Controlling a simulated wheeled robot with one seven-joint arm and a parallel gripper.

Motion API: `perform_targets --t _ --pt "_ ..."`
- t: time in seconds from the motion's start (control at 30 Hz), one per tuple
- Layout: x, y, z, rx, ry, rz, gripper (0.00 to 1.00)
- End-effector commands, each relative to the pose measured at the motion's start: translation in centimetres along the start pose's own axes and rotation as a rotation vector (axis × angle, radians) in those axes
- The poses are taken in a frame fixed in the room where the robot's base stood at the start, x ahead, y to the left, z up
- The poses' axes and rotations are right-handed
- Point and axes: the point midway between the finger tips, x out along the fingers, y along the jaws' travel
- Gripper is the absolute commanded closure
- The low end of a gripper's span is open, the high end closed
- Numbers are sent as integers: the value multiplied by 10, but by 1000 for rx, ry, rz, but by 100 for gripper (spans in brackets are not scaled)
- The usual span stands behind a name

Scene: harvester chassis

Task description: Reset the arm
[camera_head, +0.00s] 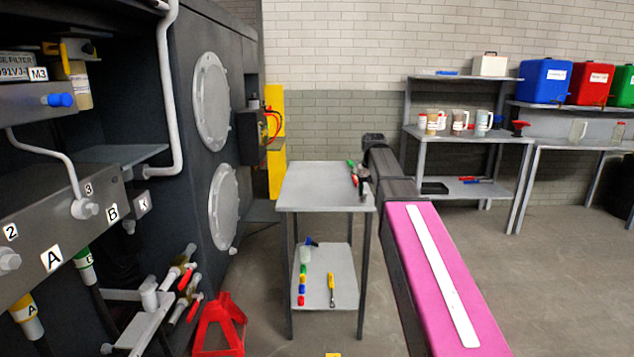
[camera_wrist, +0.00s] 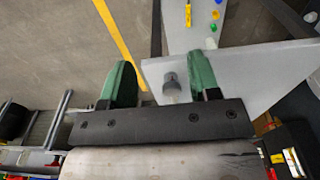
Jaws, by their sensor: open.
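In the wrist view my gripper (camera_wrist: 160,82) is open. Its two green-padded fingers stand apart, and neither appears to hold anything. A grey tabletop (camera_wrist: 245,72) lies below and to the right of it. A small dark round piece (camera_wrist: 172,86) shows between the fingers near that tabletop's corner; I cannot tell whether it touches them. In the head view my arm (camera_head: 433,270), with a pink cover, reaches forward past the right side of the grey cart (camera_head: 315,188). The gripper's fingers are hard to make out there.
Shelves (camera_head: 475,136) stand back right; floor right is clear.

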Motion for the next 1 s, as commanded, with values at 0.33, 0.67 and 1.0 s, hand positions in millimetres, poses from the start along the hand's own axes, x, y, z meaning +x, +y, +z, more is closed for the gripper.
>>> perform_targets --t 0.33,0.67,1.0 --pt "81 0 48 0 -18 0 44" --pt "190 0 134 0 -40 0 44" --pt "274 0 232 0 -62 0 44"
